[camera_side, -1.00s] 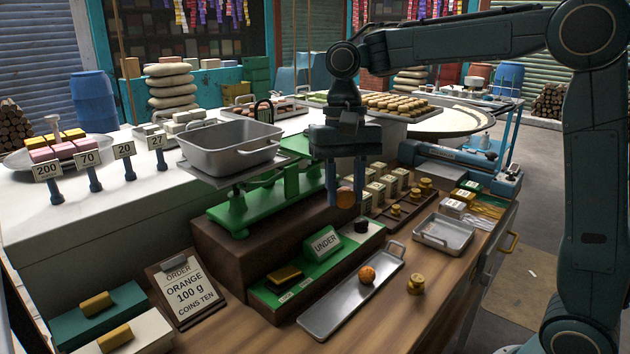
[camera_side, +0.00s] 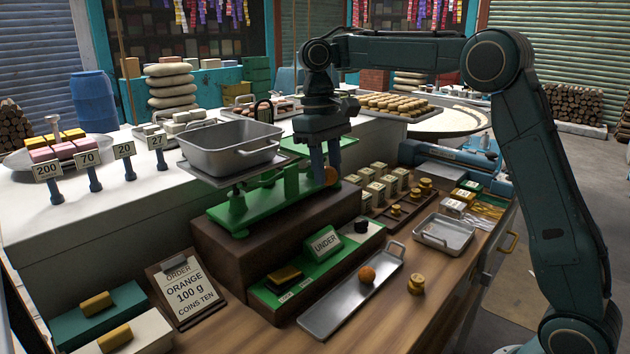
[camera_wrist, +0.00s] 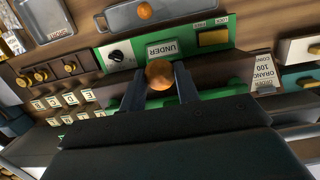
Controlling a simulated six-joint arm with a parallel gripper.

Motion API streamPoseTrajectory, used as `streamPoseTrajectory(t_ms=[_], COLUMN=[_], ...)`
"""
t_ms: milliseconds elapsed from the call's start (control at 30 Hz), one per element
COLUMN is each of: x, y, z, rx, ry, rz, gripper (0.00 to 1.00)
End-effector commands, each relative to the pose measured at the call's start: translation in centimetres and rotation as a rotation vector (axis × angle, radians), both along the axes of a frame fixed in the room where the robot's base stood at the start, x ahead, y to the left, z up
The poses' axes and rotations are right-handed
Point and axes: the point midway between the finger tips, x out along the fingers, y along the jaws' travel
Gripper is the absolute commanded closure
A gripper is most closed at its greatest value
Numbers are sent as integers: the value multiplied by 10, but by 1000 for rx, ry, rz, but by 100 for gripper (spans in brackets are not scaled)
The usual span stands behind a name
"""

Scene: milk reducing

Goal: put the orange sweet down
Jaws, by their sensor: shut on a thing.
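My gripper (camera_side: 325,174) is shut on an orange sweet (camera_side: 330,176), a round ball held between its fingertips. In the side view it hangs at the right end of the green balance scale (camera_side: 240,215), above the brown plinth. The wrist view shows the held orange sweet (camera_wrist: 159,75) between the two fingers, with the UNDER sign (camera_wrist: 162,49) beyond it. Another orange sweet (camera_side: 367,274) lies on the long metal tray (camera_side: 330,312) at the front. I cannot tell whether the held sweet touches the scale.
A grey metal pan (camera_side: 230,146) sits on the scale's left side. An order board (camera_side: 186,291) reads ORANGE 100 g, COINS TEN. A rack of weights and labelled packets (camera_side: 385,180) stands right of the scale. A small metal tray (camera_side: 443,234) is further right.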

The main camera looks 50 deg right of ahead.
Motion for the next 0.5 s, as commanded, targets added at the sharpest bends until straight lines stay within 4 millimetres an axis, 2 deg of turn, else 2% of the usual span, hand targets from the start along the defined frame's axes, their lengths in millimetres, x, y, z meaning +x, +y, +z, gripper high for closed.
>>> streamPoseTrajectory(t_ms=[267,500], x=[-15,-46], y=[2,4], z=[5,10], rx=[10,25], ry=[2,9], rz=[-69,-221], gripper=[90,90])
